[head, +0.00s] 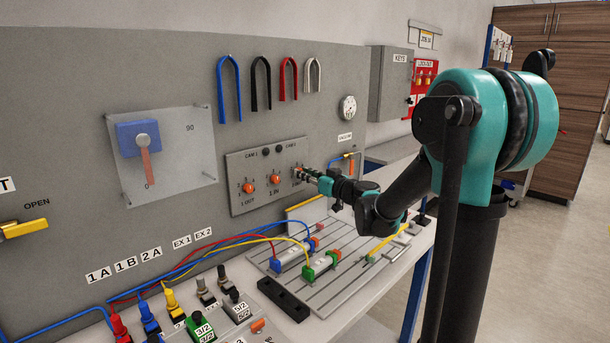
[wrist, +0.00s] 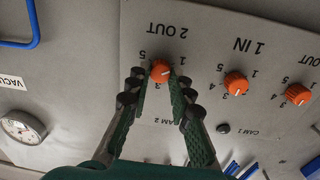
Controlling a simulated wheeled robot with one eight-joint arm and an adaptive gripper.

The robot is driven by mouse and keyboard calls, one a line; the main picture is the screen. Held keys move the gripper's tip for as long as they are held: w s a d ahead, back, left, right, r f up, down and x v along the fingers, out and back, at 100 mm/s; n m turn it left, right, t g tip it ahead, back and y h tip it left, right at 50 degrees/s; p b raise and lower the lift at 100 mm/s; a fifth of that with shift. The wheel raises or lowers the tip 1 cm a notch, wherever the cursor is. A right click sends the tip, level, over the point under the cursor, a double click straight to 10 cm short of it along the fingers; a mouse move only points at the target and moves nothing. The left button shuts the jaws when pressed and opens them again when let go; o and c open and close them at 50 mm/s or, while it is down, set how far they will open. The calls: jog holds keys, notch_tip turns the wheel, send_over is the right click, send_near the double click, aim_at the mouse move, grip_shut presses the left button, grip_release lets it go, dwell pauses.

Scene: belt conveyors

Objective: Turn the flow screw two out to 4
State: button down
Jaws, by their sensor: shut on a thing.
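The 2 OUT flow screw is an orange knob (wrist: 160,70) on a grey panel (head: 237,160). In the wrist view the panel lettering appears upside down, with the 2 OUT label (wrist: 167,29) above the knob. My gripper (wrist: 160,82) has one finger on each side of the knob and is shut on it. A white pointer line shows on the knob face, roughly toward the right. A 5 shows at the knob's upper left; the fingers cover most other scale digits, so the exact setting is unclear. In the head view my gripper (head: 309,175) hides most of this knob.
The 1 IN knob (wrist: 236,83) and 1 OUT knob (wrist: 297,94) are close by on the same panel. A round gauge (head: 348,107) hangs up and right. Below are a slotted plate (head: 345,285) with cylinders and coloured hoses. Coloured U-shaped hooks hang above.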

jog(key=shift+m, duration=0.3)
jog(key=shift+d+f+m+g+y, duration=0.1)
jog(key=shift+m+g+y, duration=0.1)
jog(key=shift+m, duration=5.5)
jog(key=shift+a+f+m+g+y, duration=0.1)
jog(key=shift+m+g+y, duration=0.1)
jog(key=shift+m, duration=5.5)
jog(key=shift+d+f+m+g+y, duration=0.1)
jog(key=shift+m+g+y, duration=0.1)
jog(key=shift+m, duration=5.5)
jog(key=c, duration=1.3)
grip_release()
jog(key=shift+c, duration=0.2)
